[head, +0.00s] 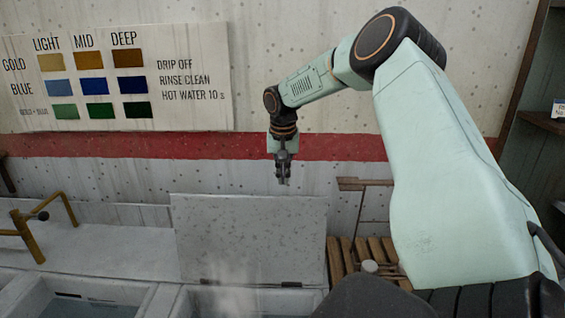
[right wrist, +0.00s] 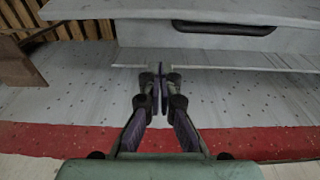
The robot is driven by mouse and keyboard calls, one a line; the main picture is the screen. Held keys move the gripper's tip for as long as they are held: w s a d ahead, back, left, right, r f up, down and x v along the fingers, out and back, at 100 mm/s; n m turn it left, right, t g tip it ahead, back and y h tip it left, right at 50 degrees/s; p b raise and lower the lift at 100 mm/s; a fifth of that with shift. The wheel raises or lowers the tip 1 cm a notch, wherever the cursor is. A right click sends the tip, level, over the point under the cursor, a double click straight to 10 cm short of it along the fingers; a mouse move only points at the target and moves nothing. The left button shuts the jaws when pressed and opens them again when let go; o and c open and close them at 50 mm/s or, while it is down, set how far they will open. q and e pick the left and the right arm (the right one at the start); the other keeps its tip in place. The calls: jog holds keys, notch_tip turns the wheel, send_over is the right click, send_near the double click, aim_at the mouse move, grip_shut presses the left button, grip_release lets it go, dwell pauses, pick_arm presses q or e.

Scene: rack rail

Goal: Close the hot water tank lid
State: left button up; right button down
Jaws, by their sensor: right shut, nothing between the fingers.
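The hot water tank lid (head: 250,240) is a pale grey panel standing open, roughly upright, at the back of the tank (head: 255,302) in the head view. My right gripper (head: 283,182) hangs fingers-down over the lid's top edge. In the right wrist view, my right gripper (right wrist: 161,72) is shut and empty, on the wall side of a pale slab with a dark handle (right wrist: 224,28), apparently the lid's outer face. I cannot tell whether the fingertips touch it. My left gripper is not in view.
Other open basins (head: 90,295) lie to the left, with a brass-coloured pipe (head: 24,235). A slatted wooden rack (head: 340,262) stands right of the lid. The speckled wall with a red band (head: 130,146) is close behind my gripper.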

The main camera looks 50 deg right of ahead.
jog(key=a, duration=0.1)
jog(key=s+a+f, duration=0.1)
jog(key=s+a+p, duration=0.1)
jog(key=shift+s+f, duration=0.2)
jog(key=shift+f, duration=0.05)
dwell(0.4)
jog(key=shift+w, duration=0.1)
jog(key=shift+f, duration=0.1)
